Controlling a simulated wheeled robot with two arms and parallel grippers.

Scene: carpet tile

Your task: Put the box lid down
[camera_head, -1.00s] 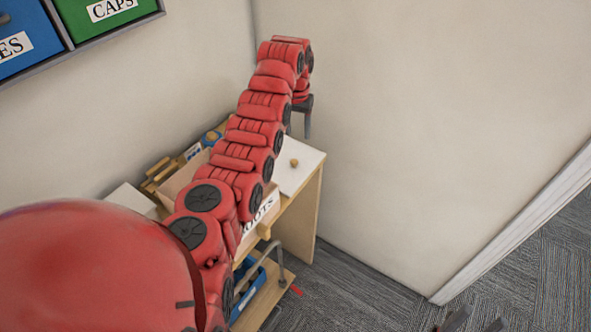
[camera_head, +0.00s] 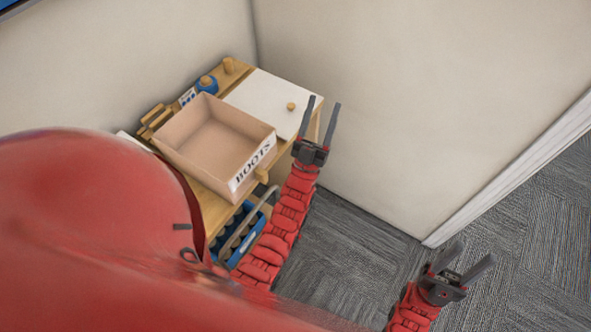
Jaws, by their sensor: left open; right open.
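The box lid (camera_head: 258,101), a flat white panel with a small round wooden knob (camera_head: 291,106), lies on the wooden table behind and to the right of the box. The open box (camera_head: 179,165), labelled BOOTS on its front, has a bare tan inside and no lid on it. My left gripper (camera_head: 323,108) is open and empty just right of the lid, with its fingers pointing up in the picture. It appears apart from the lid. My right gripper (camera_head: 470,254) is open and empty at the lower right, over the carpet, far from the table.
A blue bottle-like item (camera_head: 207,85) and a wooden peg (camera_head: 229,66) stand behind the box. A wooden rack (camera_head: 155,117) is at its left. A blue crate (camera_head: 236,232) sits on the lower shelf. Walls enclose the table's back; carpet (camera_head: 350,222) at right is clear.

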